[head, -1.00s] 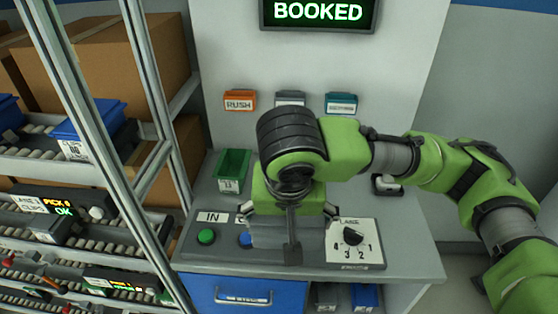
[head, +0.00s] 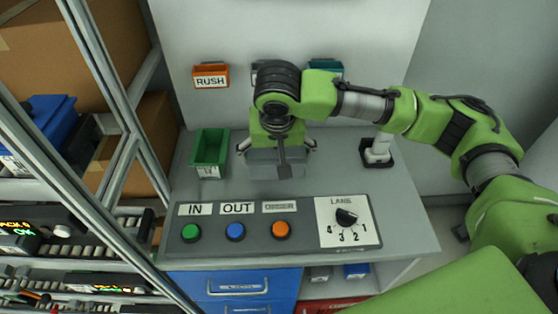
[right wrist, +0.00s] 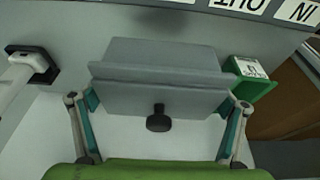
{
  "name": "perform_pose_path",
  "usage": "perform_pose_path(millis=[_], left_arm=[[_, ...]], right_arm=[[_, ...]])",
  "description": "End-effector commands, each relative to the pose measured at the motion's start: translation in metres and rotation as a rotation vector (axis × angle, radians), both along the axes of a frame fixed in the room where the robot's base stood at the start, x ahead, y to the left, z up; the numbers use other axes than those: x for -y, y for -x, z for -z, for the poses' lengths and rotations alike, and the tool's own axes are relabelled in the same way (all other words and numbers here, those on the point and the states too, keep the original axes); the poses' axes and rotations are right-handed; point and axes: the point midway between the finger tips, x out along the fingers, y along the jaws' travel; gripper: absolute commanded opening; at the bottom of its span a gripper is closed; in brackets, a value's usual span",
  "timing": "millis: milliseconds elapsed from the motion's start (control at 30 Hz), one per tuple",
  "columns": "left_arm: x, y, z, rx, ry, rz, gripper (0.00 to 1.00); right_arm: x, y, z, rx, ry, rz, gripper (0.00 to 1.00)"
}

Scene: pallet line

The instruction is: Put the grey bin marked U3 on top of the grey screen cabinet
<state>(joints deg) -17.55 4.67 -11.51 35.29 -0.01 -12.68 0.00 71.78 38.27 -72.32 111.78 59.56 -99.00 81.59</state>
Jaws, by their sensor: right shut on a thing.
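My right gripper (head: 278,148) is shut on a grey bin (head: 276,164) over the grey worktop, behind the button panel. In the right wrist view, the bin (right wrist: 160,85) sits between the two fingers, whose teal pads are at its sides. I cannot read a U3 mark on it, and the gripper and wrist hide part of it in the head view. I cannot tell whether its underside touches the worktop. I cannot pick out a grey screen cabinet in the current frames. My left gripper is not in view.
The worktop (head: 410,225) carries a button panel (head: 265,237), a green bin (head: 210,150) at the left and a dark-based white stand (head: 378,152) at the right. An orange RUSH bin (head: 211,75) hangs on the back panel. A metal-framed rack (head: 125,90) stands left.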

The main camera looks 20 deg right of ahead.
Motion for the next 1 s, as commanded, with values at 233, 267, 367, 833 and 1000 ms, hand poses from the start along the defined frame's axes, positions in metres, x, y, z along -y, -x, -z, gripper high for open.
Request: perform_pose_path(millis=[233, 267, 367, 833, 1000], left_arm=[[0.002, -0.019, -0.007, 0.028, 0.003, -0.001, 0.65], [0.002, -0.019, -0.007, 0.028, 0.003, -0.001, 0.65], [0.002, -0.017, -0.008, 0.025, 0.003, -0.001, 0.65], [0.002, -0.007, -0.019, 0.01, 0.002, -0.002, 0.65], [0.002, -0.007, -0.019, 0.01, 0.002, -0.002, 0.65]], right_arm=[[0.011, -0.02, 0.025, 0.005, -0.002, 0.001, 0.5], [0.012, -0.021, 0.026, 0.005, -0.002, 0.001, 0.5], [0.015, -0.025, 0.032, 0.003, -0.001, 0.002, 0.5], [0.016, -0.028, 0.068, 0.006, -0.003, 0.0, 0.5], [0.016, -0.028, 0.069, 0.005, -0.002, 0.0, 0.5]])
